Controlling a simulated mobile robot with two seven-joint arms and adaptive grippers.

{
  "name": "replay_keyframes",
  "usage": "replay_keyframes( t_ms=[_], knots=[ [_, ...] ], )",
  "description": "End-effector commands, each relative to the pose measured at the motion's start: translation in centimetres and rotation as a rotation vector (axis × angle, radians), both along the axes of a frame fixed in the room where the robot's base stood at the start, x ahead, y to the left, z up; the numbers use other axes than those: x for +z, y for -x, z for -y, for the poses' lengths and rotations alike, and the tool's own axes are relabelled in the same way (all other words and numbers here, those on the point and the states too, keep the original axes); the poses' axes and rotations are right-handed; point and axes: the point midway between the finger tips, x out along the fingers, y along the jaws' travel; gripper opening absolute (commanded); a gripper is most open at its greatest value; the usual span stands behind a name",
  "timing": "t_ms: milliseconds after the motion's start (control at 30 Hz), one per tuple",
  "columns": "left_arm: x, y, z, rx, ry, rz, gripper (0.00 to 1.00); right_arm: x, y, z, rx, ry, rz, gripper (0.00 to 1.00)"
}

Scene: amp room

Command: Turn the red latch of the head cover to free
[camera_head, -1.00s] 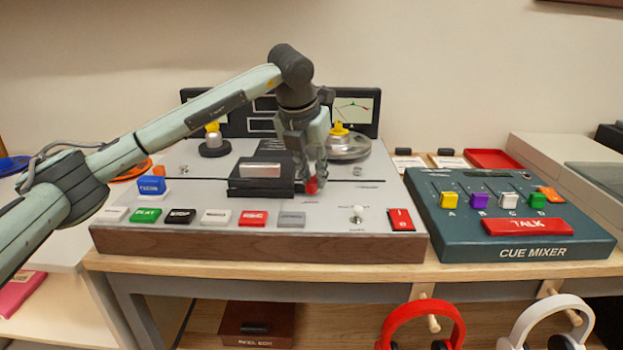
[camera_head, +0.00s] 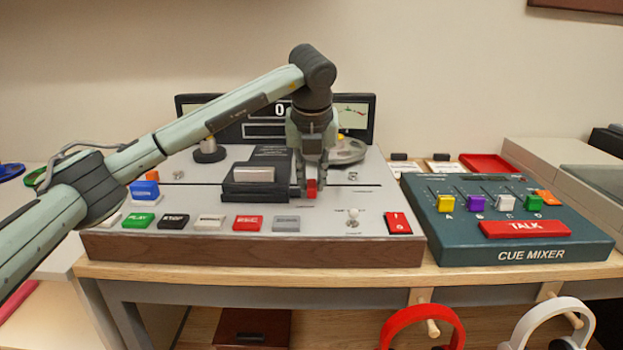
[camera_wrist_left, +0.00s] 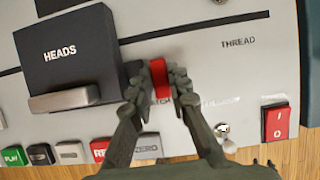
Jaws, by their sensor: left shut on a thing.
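The red latch (camera_head: 311,188) is at the right side of the black head cover (camera_head: 253,190) on the tape deck. In the left wrist view the red latch (camera_wrist_left: 159,80) sits between the two fingers of my left gripper (camera_wrist_left: 158,92), which is shut on it. The head cover, marked HEADS (camera_wrist_left: 72,52), lies just left of the fingers and looks closed. In the head view my left gripper (camera_head: 311,186) comes down on the latch from above. My right gripper is not in view.
A row of buttons (camera_head: 210,222) runs along the deck front. A white-tipped toggle (camera_head: 352,217) and a red rocker switch (camera_head: 398,223) are to the right. The cue mixer (camera_head: 505,225) stands beside the deck. A reel hub (camera_head: 208,150) is behind the cover.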

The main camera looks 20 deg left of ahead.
Motion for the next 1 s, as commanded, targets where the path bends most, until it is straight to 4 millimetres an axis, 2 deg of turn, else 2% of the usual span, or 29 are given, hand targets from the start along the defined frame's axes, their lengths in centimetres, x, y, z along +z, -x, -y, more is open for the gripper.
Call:
replay_keyframes(
  t_ms=[167,200,333,600,733,867,1000],
  knots=[
    [0.1,0.0,0.0,0.001,0.001,0.001,0.00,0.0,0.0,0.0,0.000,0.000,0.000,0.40],
    [0.1,0.0,0.0,0.001,0.001,0.001,0.21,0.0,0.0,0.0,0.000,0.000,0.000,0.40],
    [0.0,0.0,0.0,0.001,0.001,0.001,0.37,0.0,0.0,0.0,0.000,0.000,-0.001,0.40],
    [0.0,0.0,0.0,0.000,0.001,0.000,0.38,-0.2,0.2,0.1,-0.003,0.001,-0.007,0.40],
    [0.7,0.2,0.1,0.000,0.001,0.001,0.38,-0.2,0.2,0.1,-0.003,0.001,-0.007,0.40],
    [2.6,0.9,0.3,-0.002,0.000,0.005,0.38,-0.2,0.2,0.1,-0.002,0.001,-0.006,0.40],
    [5.5,2.0,0.7,-0.001,0.001,0.006,0.38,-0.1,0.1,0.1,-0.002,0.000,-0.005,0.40]
  ],
)
